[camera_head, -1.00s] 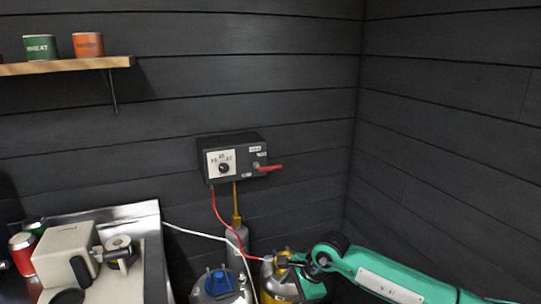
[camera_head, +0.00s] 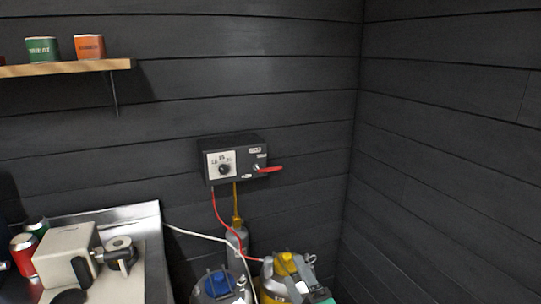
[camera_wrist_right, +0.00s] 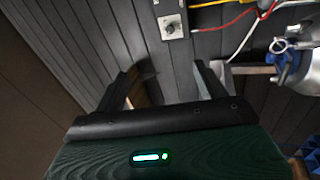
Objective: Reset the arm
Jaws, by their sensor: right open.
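My right gripper (camera_wrist_right: 166,88) shows in the right wrist view with its two dark fingers spread apart and nothing between them. In the head view only a small part of my green and grey right arm shows at the bottom edge, beside the keg with the yellow top (camera_head: 284,264). My left gripper is in neither view.
A control box (camera_head: 236,160) with a dial and red lever is on the dark wall, with red, yellow and white lines below. A blue-topped keg (camera_head: 218,284) stands beside the yellow-topped one. A steel counter (camera_head: 120,212) holds a beige machine (camera_head: 66,254). A shelf (camera_head: 70,68) holds tins.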

